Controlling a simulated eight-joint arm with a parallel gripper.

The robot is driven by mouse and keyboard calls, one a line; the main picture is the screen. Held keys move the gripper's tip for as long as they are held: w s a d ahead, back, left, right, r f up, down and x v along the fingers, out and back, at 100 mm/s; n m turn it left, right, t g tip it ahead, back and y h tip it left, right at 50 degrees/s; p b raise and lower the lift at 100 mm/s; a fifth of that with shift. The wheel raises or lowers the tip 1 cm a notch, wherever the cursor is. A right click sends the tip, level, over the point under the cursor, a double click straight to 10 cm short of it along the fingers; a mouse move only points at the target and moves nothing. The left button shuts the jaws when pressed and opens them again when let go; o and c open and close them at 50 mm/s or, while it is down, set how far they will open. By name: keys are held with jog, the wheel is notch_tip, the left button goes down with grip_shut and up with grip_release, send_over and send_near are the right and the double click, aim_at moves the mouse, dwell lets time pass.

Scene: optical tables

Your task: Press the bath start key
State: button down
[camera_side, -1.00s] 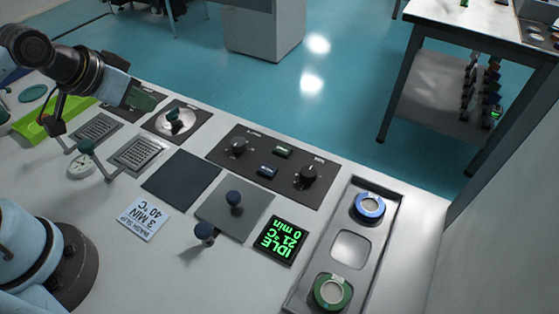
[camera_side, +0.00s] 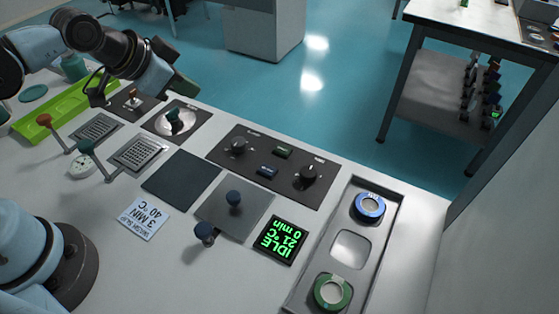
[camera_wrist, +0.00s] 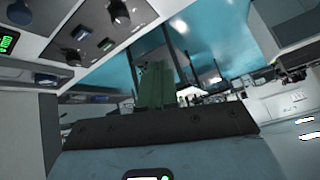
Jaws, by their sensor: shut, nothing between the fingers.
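The control panel (camera_side: 225,158) lies flat on the bench with two black knobs, a green key (camera_side: 283,152) and a blue key (camera_side: 268,171). The key lettering is too small to read. The display (camera_side: 279,240) reads IDLE, 21 °C, 0 min. A card (camera_side: 144,217) shows 3 MIN and 40 °C. My gripper (camera_side: 184,87) is above the bench's far edge, left of the panel and apart from the keys. In the wrist view my gripper's green fingers (camera_wrist: 154,84) are together and empty. The green key (camera_wrist: 104,44) and blue key (camera_wrist: 79,33) are at upper left there.
A round metal fixture with a dark green knob (camera_side: 174,116) stands below my gripper. Two grates, a red-handled lever (camera_side: 44,120) and a bright green tray (camera_side: 20,128) are at left. A blue-knobbed plate (camera_side: 257,207) lies before the panel. A tray (camera_side: 385,243) holding rings is at right.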

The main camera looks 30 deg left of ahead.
jog(key=w+d+m+h, duration=0.1)
jog(key=w+d+m, duration=0.3)
jog(key=d, duration=0.2)
jog(key=m+h, duration=0.2)
jog(key=m, duration=0.3)
send_over(279, 152)
notch_tip(279, 152, down, 4)
jog(key=shift+r+t, duration=0.25)
jog(key=shift+t, duration=0.05)
jog(key=shift+f, duration=0.15)
jog(key=shift+f, duration=4.3)
jog(key=shift+f, duration=0.1)
jog(key=shift+f, duration=0.3)
